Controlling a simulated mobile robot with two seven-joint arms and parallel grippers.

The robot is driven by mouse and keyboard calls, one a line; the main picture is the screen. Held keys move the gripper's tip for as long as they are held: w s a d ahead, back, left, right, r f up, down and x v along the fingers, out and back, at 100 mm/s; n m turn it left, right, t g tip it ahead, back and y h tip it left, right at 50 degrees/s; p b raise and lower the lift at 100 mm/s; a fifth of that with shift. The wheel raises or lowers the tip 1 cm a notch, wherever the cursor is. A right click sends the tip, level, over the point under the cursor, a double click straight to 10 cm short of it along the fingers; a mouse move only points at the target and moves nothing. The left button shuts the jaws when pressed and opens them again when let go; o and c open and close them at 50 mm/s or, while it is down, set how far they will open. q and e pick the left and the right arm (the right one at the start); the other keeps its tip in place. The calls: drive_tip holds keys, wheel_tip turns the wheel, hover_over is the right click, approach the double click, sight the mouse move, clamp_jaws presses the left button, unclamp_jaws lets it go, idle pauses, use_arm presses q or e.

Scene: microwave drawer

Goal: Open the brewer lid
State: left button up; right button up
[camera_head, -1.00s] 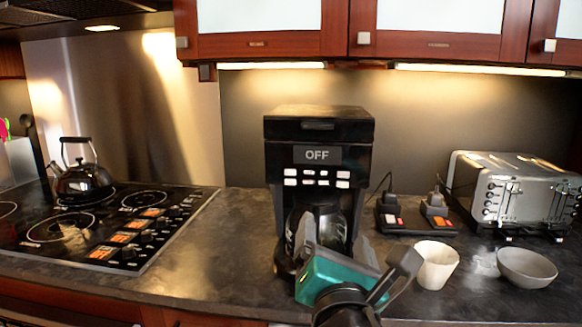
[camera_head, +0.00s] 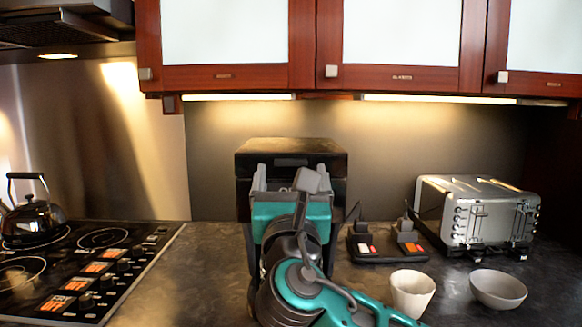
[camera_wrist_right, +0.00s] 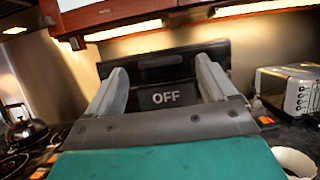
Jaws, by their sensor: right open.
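The black brewer (camera_head: 290,147) stands on the counter, mostly hidden behind my right arm in the head view. Its lid (camera_wrist_right: 190,50) lies flat and looks closed in the right wrist view, with a recessed grip at its front edge. Below it is the panel reading OFF (camera_wrist_right: 165,97). My right gripper (camera_head: 287,178) is raised in front of the brewer's upper front. In the right wrist view its two grey fingers (camera_wrist_right: 161,72) are spread apart, one on each side of the panel and grip, with nothing between them. Contact with the brewer cannot be told.
A white cup (camera_head: 412,293) and a grey bowl (camera_head: 498,289) stand right of my arm. A steel toaster (camera_head: 475,215) and a small black stand (camera_head: 385,245) are behind them. A cooktop with a kettle (camera_head: 33,217) is at left. Cabinets (camera_head: 400,45) hang above the brewer.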

sight(291, 155)
drive_tip(key=shift+x, duration=1.2)
drive_tip(key=shift+c, duration=0.5)
